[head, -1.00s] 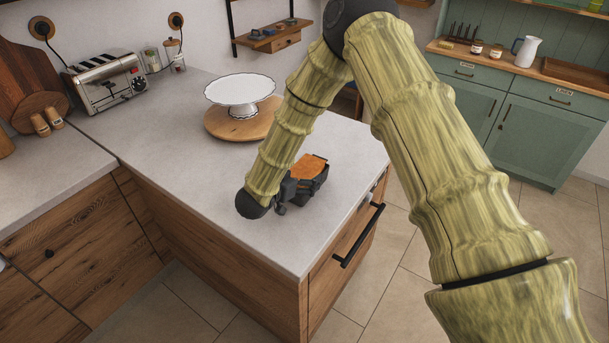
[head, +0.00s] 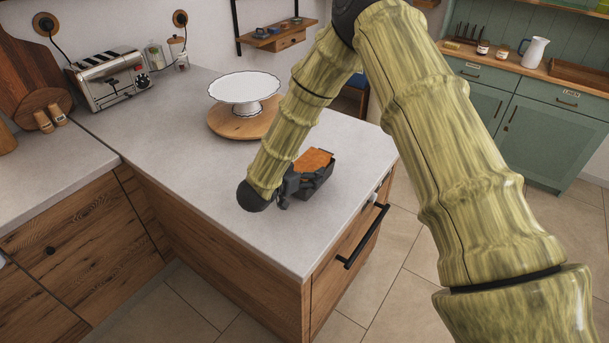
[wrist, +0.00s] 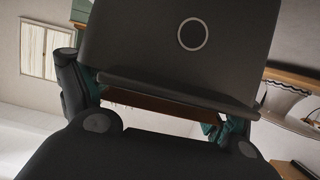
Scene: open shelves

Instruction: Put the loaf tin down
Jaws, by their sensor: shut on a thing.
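The loaf tin (head: 318,182) is a small dark box with an orange-brown loaf (head: 313,161) showing in its top. It is at the right part of the grey counter, near the drawer side. My gripper (head: 292,184) is at the tin's left end, shut on it. In the wrist view the dark tin (wrist: 180,45) fills the upper middle, between the fingers of my gripper (wrist: 160,110). The tin looks upright in the head view. I cannot tell whether its base touches the counter.
A white cake stand (head: 244,90) stands on a round wooden board (head: 228,126) behind the tin. A toaster (head: 108,80) is at the back left. The counter (head: 200,170) is clear left of and in front of my gripper. Its right edge is close to the tin.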

